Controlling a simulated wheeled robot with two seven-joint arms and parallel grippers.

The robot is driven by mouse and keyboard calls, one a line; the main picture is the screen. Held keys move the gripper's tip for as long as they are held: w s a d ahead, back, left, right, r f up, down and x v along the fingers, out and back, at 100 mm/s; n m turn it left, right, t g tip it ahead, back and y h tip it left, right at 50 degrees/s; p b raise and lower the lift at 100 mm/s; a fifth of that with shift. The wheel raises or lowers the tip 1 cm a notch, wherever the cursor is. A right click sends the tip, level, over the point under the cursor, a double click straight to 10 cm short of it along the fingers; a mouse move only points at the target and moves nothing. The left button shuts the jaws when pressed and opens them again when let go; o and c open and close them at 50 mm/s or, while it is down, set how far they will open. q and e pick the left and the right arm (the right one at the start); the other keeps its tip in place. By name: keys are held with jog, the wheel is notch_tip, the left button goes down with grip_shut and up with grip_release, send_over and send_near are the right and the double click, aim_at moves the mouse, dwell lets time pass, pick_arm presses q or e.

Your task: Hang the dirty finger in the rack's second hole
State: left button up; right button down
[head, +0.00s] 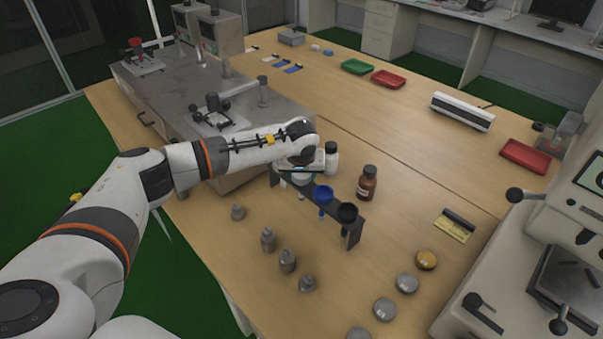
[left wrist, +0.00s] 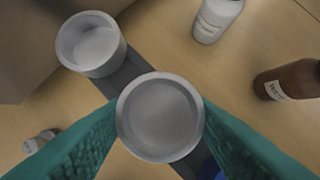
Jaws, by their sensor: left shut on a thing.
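My left gripper (head: 303,176) is over the dark rack (head: 355,234), seen mostly from behind the wrist in the head view. In the left wrist view its teal fingers are shut on a round pale grey cup (left wrist: 160,117). This cup lies over the rack bar (left wrist: 127,72), between another white cup (left wrist: 91,43) and a blue cup. I cannot tell whether it is seated in a hole or above it. No thing is clearly recognisable as a finger. The blue cup (head: 323,195) and a black cup (head: 348,213) hang in the rack. My right gripper is not in view.
A white bottle (head: 331,159) and a brown bottle (head: 367,183) stand behind the rack. Several grey metal weights (head: 287,261) stand in front of it. Round tins (head: 407,282) lie to the right. A metal machine (head: 190,95) is at the left; bare table lies beyond the bottles.

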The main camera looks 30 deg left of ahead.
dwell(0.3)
pick_arm(q)
jog(key=o, duration=1.7)
jog(key=shift+c, duration=0.2)
jog(key=shift+p+v, duration=0.65)
jog(key=shift+v, duration=0.15)
jog(key=p+v, duration=0.4)
jog(key=v, duration=0.1)
jog(key=shift+s+r, duration=0.1)
jog(key=shift+r, duration=0.15)
